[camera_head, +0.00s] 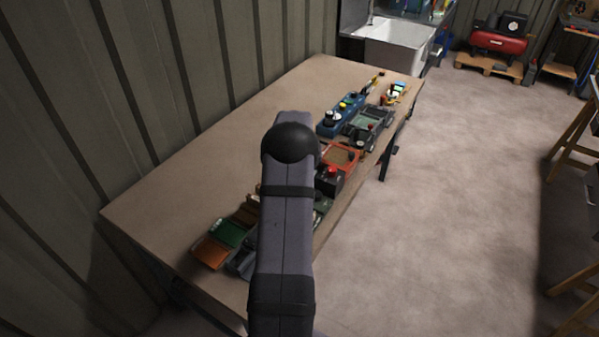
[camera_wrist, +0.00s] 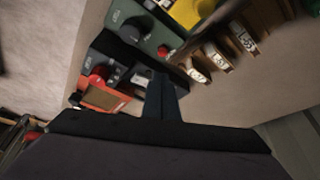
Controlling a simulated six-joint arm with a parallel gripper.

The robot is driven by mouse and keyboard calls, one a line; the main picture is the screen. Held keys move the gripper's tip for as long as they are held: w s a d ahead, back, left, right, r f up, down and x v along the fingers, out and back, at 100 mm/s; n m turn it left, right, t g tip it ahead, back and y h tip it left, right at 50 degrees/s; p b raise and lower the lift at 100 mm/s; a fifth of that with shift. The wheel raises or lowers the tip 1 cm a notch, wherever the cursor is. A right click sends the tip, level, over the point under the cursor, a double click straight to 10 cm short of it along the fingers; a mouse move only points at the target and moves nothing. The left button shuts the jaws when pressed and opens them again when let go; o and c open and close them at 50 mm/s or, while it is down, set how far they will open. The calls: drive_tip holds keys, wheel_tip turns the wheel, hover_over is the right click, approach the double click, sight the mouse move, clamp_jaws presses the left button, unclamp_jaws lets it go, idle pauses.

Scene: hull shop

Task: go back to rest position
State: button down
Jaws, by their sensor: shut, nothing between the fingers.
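My arm rises through the middle of the head view and covers part of the table; my gripper is hidden there. In the wrist view my gripper (camera_wrist: 162,92) shows as narrow dark fingers shut together with nothing between them. The fingers point over the row of objects on the workbench (camera_head: 165,185). In the wrist view a grey-green box with knobs (camera_wrist: 140,22) lies beyond the fingertips, and an orange-red tray (camera_wrist: 108,100) lies to their left. I cannot tell whether the fingers touch anything.
Along the bench's right side stand a blue box with knobs (camera_head: 327,127), a grey tray (camera_head: 378,122), and green and orange bins (camera_head: 226,233). The bench's left part is bare. A white sink (camera_head: 398,40) and red compressor (camera_head: 497,42) stand behind. A corrugated wall borders the left.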

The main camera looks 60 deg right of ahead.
idle(0.3)
drive_tip(key=w+a+r+n+y, duration=0.15)
drive_tip(key=w+a, duration=0.25)
drive_tip(key=a, duration=0.4)
drive_tip(key=w+a+r+n, duration=0.2)
drive_tip(key=w+a, duration=0.2)
drive_tip(key=a, duration=0.3)
drive_tip(key=s+a+r+n+y, duration=0.1)
drive_tip(key=s+a+n, duration=0.1)
drive_tip(key=a, duration=0.9)
drive_tip(key=s+a+r+n+g+y, duration=0.1)
drive_tip(key=s+a+r+n, duration=0.15)
drive_tip(key=a, duration=0.75)
drive_tip(key=s+a+n, duration=0.1)
drive_tip(key=s+a, duration=0.1)
drive_tip(key=a, duration=0.9)
drive_tip(key=s+a+n+g, duration=0.1)
drive_tip(key=s+a+n, duration=0.2)
drive_tip(key=s+a, duration=0.5)
wheel_tip(320, 180, down, 22)
drive_tip(key=s+d+b, duration=0.1)
drive_tip(key=b, duration=2.1)
drive_tip(key=shift+s, duration=0.15)
drive_tip(key=shift+d+y, duration=0.1)
drive_tip(key=shift+y, duration=0.15)
drive_tip(key=c, duration=2.4)
unclamp_jaws()
drive_tip(key=shift+f, duration=0.1)
drive_tip(key=shift+c, duration=0.2)
